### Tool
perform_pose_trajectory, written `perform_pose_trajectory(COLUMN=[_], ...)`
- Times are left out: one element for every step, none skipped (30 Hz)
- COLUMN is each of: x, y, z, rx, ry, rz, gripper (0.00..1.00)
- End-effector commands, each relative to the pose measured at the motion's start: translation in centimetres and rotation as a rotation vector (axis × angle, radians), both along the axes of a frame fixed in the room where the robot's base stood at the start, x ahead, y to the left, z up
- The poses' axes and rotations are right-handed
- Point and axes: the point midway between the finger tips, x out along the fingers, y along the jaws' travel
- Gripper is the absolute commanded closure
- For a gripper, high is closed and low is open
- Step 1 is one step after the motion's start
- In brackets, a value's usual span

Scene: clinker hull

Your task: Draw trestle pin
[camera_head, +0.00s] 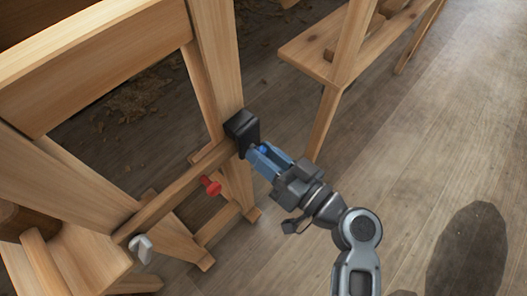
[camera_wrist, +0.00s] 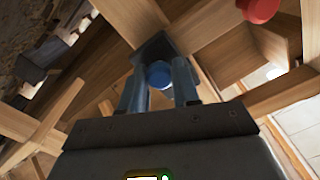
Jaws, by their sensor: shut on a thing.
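A pin with a round blue head (camera_wrist: 159,75) sits between the two fingers of my gripper (camera_wrist: 159,84) in the wrist view. The fingers are shut on it, one on each side. In the head view a bit of the blue head (camera_head: 263,149) shows at the tips of my gripper (camera_head: 258,160). A black bracket (camera_head: 241,126) is on the upright trestle leg (camera_head: 215,60), right in front of the fingertips. It shows as a dark plate (camera_wrist: 153,48) behind the blue head in the wrist view. The pin's shaft is hidden.
A red knob (camera_head: 210,187) sticks out of the trestle's lower left side, near my gripper. A pale grey hook-shaped piece (camera_head: 141,248) is on the wood at lower left. A wooden bench (camera_head: 310,55) stands at the back.

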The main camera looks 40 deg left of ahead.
Motion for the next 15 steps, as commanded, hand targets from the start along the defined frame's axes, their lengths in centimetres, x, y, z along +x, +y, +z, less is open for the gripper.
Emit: perform_pose_trajectory(x=[0.1, 0.0, 0.0, 0.0, -0.1, -0.1, -0.1, -0.1, -0.1, -0.1, -0.1, -0.1, -0.1, -0.1, -0.1], y=[-0.8, -1.2, -1.8, -2.1, -2.4, -2.5, -2.4, -2.4, -2.4, -2.4, -2.4, -2.4, -2.4, -2.4, -2.4], z=[-0.3, -0.3, -0.3, -0.3, -0.2, -0.1, 0.0, 0.0, 0.0, 0.0, 0.0, 0.0, 0.0, 0.0, 0.0], rx=[0.000, 0.001, 0.001, 0.000, 0.001, 0.001, 0.000, 0.000, 0.000, 0.000, 0.000, 0.000, 0.000, 0.000, 0.000], ry=[0.000, 0.000, -0.001, -0.001, -0.001, -0.001, -0.001, -0.001, -0.001, -0.001, -0.001, -0.001, 0.000, -0.001, -0.001], rz=[-0.006, -0.005, -0.005, -0.006, -0.005, -0.003, -0.002, -0.001, -0.002, -0.002, -0.002, -0.002, -0.002, -0.002, -0.002], gripper=[1.00, 1.00, 1.00, 1.00, 1.00, 1.00, 1.00, 1.00, 1.00, 1.00, 1.00, 1.00, 0.67, 0.65, 0.61])
